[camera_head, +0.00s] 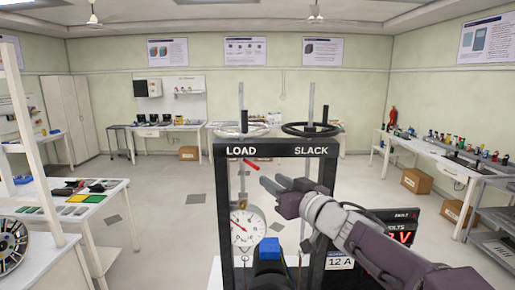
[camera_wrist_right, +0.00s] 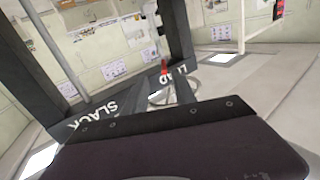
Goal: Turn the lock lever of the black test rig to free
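The black test rig (camera_head: 224,205) stands in the middle of the head view, with LOAD and SLACK on its top beam. A small red lever (camera_head: 250,163) sits below LOAD and slants; the red piece also shows by LOAD in the right wrist view (camera_wrist_right: 164,68). My right gripper (camera_head: 272,183) is in front of the rig's opening, right of and a little below the red lever, apart from it. Its fingertips look slightly apart with nothing between them. In the wrist view its dark housing hides the lower part.
The rig carries a grey handwheel (camera_head: 240,130), a black handwheel (camera_head: 312,130) and a round dial gauge (camera_head: 246,227). A blue block (camera_head: 268,248) is low in front. A red-digit voltage display (camera_head: 402,232) is behind my right arm. Side tables stand left and right.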

